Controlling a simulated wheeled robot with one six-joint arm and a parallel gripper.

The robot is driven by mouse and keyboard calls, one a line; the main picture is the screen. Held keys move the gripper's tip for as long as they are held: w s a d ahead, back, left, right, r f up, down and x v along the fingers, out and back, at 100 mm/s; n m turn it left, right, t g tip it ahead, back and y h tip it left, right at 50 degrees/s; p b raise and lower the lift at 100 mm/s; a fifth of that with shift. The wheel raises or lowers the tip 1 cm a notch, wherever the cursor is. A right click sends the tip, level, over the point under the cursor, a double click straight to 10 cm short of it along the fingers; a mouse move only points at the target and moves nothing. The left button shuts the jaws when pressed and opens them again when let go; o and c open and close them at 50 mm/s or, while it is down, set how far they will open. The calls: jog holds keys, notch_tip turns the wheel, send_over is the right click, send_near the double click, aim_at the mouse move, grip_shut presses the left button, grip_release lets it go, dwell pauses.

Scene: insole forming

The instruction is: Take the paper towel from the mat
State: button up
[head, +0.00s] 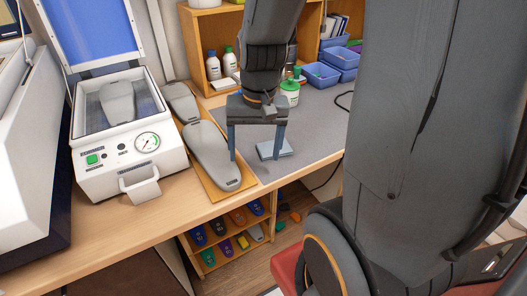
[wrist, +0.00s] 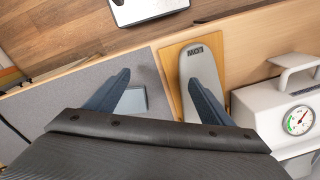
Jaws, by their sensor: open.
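The paper towel (head: 275,149) is a small folded light-blue pad lying on the grey mat (head: 313,128) near the counter's front edge. It also shows in the wrist view (wrist: 131,101), partly hidden behind my left-hand finger. My gripper (head: 256,158) points down with its two fingers spread wide and nothing between them. In the head view the towel lies close by the right-hand finger. In the wrist view the fingers (wrist: 159,90) are apart, with the towel by the left one and a grey insole form by the right one.
A grey insole form (head: 211,155) lies on a wooden board left of the mat. A white press with a gauge (head: 120,145) stands further left. Bottles, a green-lidded jar (head: 290,90) and blue bins (head: 340,62) stand at the back. Shelves of insoles (head: 225,240) are below.

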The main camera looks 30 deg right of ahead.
jog(key=w+d+m+y, duration=0.1)
jog(key=d+m, duration=0.3)
jog(key=m, duration=0.1)
jog(key=w+d+m+y, duration=0.1)
jog(key=w+d+m, duration=0.1)
jog(key=d+m, duration=0.2)
jog(key=w+d+r+m+y, duration=0.1)
jog(key=d+m, duration=0.4)
jog(key=m, duration=0.1)
jog(key=shift+w+y, duration=0.35)
jog(key=shift+y, duration=0.05)
jog(key=shift+d+m, duration=0.25)
jog(key=shift+m, duration=0.05)
jog(key=shift+w+p+x, duration=0.15)
jog(key=shift+p+x, duration=0.55)
jog(key=shift+x, duration=1.2)
jog(key=shift+w+p+x, duration=0.15)
jog(key=shift+p+x, duration=0.55)
jog(key=shift+x, duration=1.2)
jog(key=shift+a, duration=0.1)
jog(key=shift+r, duration=0.1)
jog(key=c, duration=1.1)
